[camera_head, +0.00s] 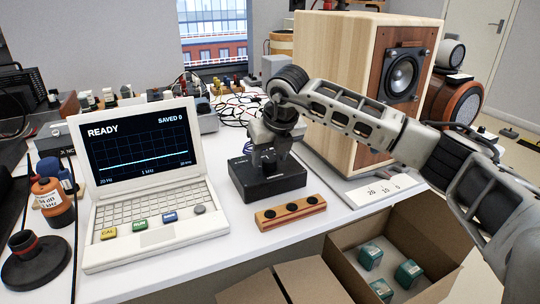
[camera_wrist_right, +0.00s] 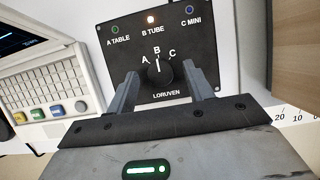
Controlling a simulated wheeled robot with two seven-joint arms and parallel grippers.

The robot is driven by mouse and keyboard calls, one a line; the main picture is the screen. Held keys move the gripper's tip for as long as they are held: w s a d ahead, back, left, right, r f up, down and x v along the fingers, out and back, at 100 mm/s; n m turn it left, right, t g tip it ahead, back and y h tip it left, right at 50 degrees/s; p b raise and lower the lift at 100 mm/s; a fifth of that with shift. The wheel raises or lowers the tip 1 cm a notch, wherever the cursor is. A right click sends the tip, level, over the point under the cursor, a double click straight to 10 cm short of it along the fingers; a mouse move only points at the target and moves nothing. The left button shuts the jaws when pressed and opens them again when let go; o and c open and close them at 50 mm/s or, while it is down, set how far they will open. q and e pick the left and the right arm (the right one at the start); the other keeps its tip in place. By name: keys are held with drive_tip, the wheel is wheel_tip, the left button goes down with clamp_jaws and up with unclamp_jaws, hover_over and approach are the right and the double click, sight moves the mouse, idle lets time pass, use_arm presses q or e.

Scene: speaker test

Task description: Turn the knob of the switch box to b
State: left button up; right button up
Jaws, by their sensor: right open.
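The switch box (camera_head: 268,186) is a black box on the white table, right of the laptop. In the right wrist view its panel (camera_wrist_right: 120,55) reads A TABLE, B TUBE, C MINI and LORUVEN. The round black knob (camera_wrist_right: 158,74) has a white pointer line directed up at the B mark. My right gripper (camera_wrist_right: 164,82) is open, its fingers on either side of the knob with gaps visible. In the head view my right gripper (camera_head: 268,158) is over the box and hides the knob. My left gripper is out of view.
A white laptop (camera_head: 140,212) showing READY stands left of the box. A wooden block with dark holes (camera_head: 290,213) lies in front. A large wooden speaker (camera_head: 340,80) stands behind my right arm. An open carton (camera_head: 440,262) holds teal boxes below the table edge.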

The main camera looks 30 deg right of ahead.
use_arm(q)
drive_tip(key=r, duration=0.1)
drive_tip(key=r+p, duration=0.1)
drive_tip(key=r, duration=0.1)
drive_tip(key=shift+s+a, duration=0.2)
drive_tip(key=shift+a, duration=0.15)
use_arm(e)
drive_tip(key=v, duration=1.5)
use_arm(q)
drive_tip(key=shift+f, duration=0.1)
use_arm(e)
drive_tip(key=shift+r, duration=0.15)
